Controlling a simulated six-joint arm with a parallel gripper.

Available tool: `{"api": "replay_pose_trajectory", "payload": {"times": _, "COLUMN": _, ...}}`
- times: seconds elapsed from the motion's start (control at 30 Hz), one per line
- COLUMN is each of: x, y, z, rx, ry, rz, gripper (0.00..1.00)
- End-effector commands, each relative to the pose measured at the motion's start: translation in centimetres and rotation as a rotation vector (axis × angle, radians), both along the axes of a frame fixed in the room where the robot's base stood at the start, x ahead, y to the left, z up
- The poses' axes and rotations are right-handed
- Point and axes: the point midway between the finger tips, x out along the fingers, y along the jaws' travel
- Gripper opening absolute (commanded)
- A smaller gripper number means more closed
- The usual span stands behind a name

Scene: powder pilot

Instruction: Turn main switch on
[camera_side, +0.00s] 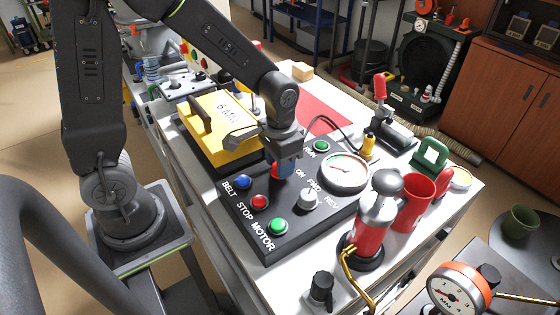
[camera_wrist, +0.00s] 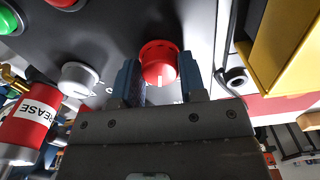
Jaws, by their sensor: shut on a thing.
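The main switch is a red round knob (camera_wrist: 159,60) with a short white line on its rim. It stands on the black control panel (camera_side: 305,232). In the wrist view it sits between the two blue fingertips of my gripper (camera_wrist: 160,80), one on each side, and my gripper is shut on it. In the side view my gripper (camera_side: 281,168) reaches down to the panel and hides most of the knob. The word "ON" shows on the panel just right of the fingers. The switch's turned position cannot be told clearly.
On the panel are a blue button (camera_side: 242,182), a red button (camera_side: 259,201), green buttons (camera_side: 278,227) and a grey knob (camera_side: 308,199). A round gauge (camera_side: 345,171) stands right of the fingers. A yellow box (camera_side: 218,125) is close behind; a red grease gun (camera_side: 371,225) stands at the right.

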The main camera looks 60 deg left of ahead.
Motion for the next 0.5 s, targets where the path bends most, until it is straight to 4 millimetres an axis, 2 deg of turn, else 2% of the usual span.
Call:
{"api": "replay_pose_trajectory", "payload": {"times": 0.2, "x": -0.08, "y": 0.00, "z": 0.01, "rx": -0.001, "ry": 0.003, "rz": -0.169, "gripper": 0.14}}
{"api": "replay_pose_trajectory", "payload": {"times": 0.5, "x": -0.09, "y": 0.01, "z": 0.01, "rx": 0.000, "ry": 0.003, "rz": -0.316, "gripper": 0.14}}
